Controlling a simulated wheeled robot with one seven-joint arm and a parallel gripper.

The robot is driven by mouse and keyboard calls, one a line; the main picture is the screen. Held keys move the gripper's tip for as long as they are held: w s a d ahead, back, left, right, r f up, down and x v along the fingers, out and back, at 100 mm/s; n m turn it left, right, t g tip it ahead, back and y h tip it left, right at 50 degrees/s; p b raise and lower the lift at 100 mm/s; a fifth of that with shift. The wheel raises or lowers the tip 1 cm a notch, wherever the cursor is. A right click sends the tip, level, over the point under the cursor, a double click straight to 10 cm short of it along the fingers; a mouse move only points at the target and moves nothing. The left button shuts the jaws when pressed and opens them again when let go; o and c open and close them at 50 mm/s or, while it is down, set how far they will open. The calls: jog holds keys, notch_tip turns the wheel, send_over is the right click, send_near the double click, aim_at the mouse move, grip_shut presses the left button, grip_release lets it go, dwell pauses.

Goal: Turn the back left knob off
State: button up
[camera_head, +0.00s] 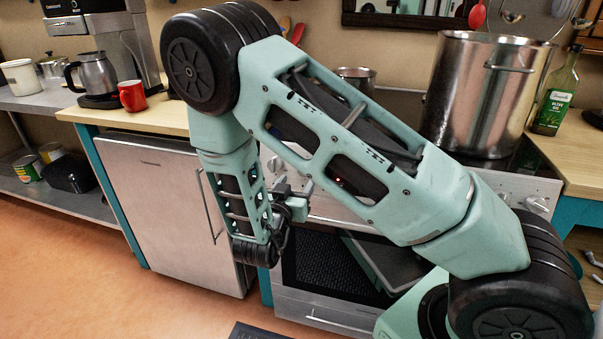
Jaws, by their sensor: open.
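The stove's light front panel (325,206) runs behind my arm, which hides most of its middle. A round knob (537,205) shows at the panel's right end. Near the left end, small knob-like shapes sit close to my gripper, and I cannot tell which is the back left knob or how it is turned. A small red light (338,181) glows through a gap in my arm. My gripper (297,190) is open in front of the panel's left part, with its fingers toward the stove. Contact with a knob cannot be made out.
A large steel pot (482,95) stands on the right of the stove, with a smaller pot (357,78) behind my arm. An olive oil bottle (555,95) is at right. A red mug (131,96) and coffee maker (105,50) stand left. The oven door (318,262) is below.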

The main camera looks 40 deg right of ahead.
aim_at(303, 173)
jog(key=shift+x, duration=2.6)
jog(key=shift+s, duration=0.1)
jog(key=c, duration=1)
